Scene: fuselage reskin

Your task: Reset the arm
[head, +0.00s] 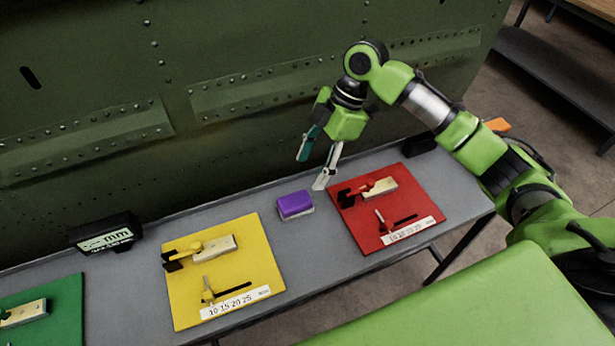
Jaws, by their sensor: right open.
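My right arm (430,105) is green with grey and black joints and reaches in from the right side of the head view. Its right gripper (314,170) points down over the back of the grey bench. The two fingers are spread apart with nothing between them. One fingertip shows close to the upper left corner of the red board and right of the purple block (295,205). I cannot tell if the fingertip touches anything. My left gripper is not in view.
A grey bench (300,255) carries red (390,243), yellow (187,305) and green (62,292) boards with small fixtures. A black "mm" display (105,234) stands at the back left. A riveted dark green fuselage panel (230,60) rises behind the bench.

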